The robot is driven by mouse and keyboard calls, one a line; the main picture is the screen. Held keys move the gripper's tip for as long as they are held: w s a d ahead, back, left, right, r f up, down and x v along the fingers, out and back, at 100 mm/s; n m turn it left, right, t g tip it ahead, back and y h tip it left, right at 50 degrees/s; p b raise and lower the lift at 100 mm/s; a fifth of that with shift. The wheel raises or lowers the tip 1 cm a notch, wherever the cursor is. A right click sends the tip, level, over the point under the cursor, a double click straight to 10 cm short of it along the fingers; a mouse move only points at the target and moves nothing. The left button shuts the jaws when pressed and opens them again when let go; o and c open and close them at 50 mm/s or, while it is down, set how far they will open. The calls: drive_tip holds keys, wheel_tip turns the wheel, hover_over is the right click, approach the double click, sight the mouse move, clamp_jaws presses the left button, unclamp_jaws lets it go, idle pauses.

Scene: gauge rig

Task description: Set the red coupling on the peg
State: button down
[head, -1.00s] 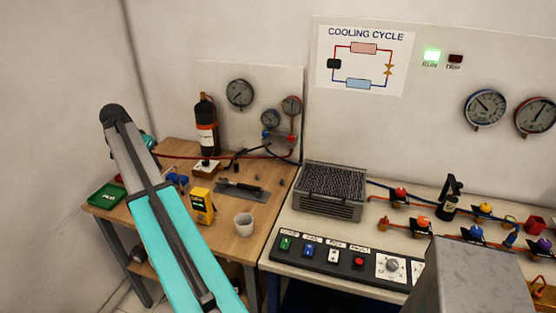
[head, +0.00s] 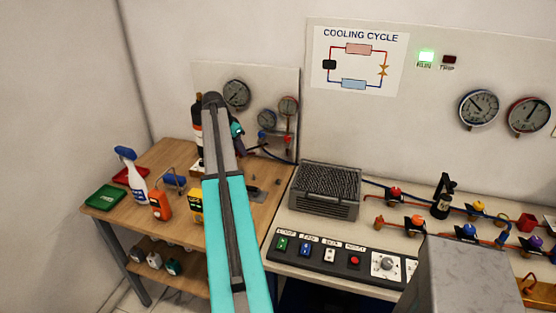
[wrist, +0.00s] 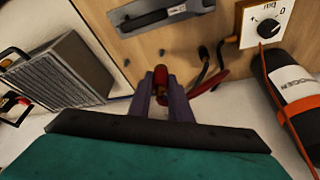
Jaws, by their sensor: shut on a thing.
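The red coupling (wrist: 161,74) is between the tips of my gripper (wrist: 161,86) in the wrist view. The two purple fingers are shut on it, one at each side. A copper-coloured part shows just below it between the fingers. In the head view my arm reaches over the wooden bench, and the coupling cannot be made out there. I cannot pick out the peg with certainty in either view. Small dark pieces (wrist: 126,62) stand or lie on the wood near the gripper.
A red hose (wrist: 207,92) and black leads lie right of the gripper. The black nitrogen bottle (wrist: 292,95) and a white dial box (wrist: 262,22) are farther right. The grilled unit (head: 326,190) is on the right bench.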

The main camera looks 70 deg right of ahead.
drive_tip(key=s+d+f+m, duration=0.1)
drive_tip(key=s+d+f, duration=0.2)
drive_tip(key=s, duration=0.4)
drive_tip(key=s+d+f+m, duration=0.1)
drive_tip(key=s+d+f, duration=0.2)
drive_tip(key=s, duration=0.3)
drive_tip(key=shift+s+d+f+g+p, duration=0.3)
drive_tip(key=shift+s+d+f+p, duration=0.1)
drive_tip(key=shift+f+b, duration=1.5)
drive_tip(key=shift+f, duration=1.05)
drive_tip(key=shift+w+f+b, duration=0.1)
drive_tip(key=shift+f+b, duration=0.85)
drive_tip(key=shift+f, duration=0.4)
idle(0.4)
drive_tip(key=c, duration=1.2)
unclamp_jaws()
drive_tip(key=shift+a, duration=0.1)
drive_tip(key=shift+b+v, duration=1.65)
drive_tip(key=shift+v, duration=5.25)
